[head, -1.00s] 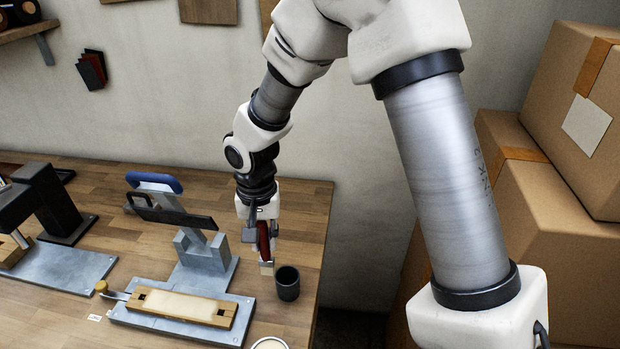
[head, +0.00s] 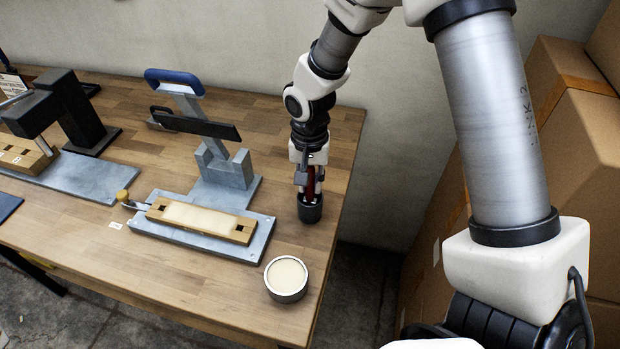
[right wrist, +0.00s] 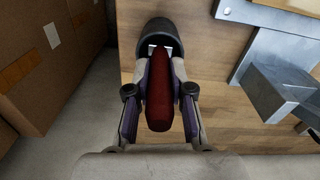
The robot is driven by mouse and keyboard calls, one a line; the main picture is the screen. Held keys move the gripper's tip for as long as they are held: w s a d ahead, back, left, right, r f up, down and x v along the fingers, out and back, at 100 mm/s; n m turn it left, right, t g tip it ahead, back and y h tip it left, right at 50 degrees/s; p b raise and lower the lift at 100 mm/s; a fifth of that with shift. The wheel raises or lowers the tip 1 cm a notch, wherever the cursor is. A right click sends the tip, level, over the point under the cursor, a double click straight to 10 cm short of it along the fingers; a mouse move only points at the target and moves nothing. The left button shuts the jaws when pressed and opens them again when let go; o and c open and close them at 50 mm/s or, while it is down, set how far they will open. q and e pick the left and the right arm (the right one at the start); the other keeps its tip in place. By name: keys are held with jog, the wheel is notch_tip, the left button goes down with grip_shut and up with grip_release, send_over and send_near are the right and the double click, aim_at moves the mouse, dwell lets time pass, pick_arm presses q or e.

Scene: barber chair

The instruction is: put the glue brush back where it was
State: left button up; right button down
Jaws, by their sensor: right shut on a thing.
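The glue brush has a dark red handle (right wrist: 160,95), which is between the fingers of my right gripper (head: 309,186). My right gripper is shut on it, right above a dark grey cup (head: 310,211). In the right wrist view the brush's far end reaches into the mouth of the cup (right wrist: 152,27); its bristles are mostly hidden there. Whether the brush touches the cup's bottom cannot be seen. The cup stands upright on the wooden table near its right edge. My left gripper is in neither view.
A round tin of pale glue (head: 286,278) stands in front of the cup. Left of the cup is a metal jig (head: 262,235) with a wooden block (head: 200,219) and an upright blue-handled lever (head: 175,80). Cardboard boxes (head: 575,130) stand to the right, beyond the table edge.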

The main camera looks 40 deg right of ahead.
jog(key=shift+d+f, duration=0.1)
jog(key=shift+f, duration=0.05)
jog(key=c, duration=1)
grip_release()
notch_tip(320, 180, up, 12)
jog(key=shift+r, duration=0.2)
jog(key=shift+w, duration=0.1)
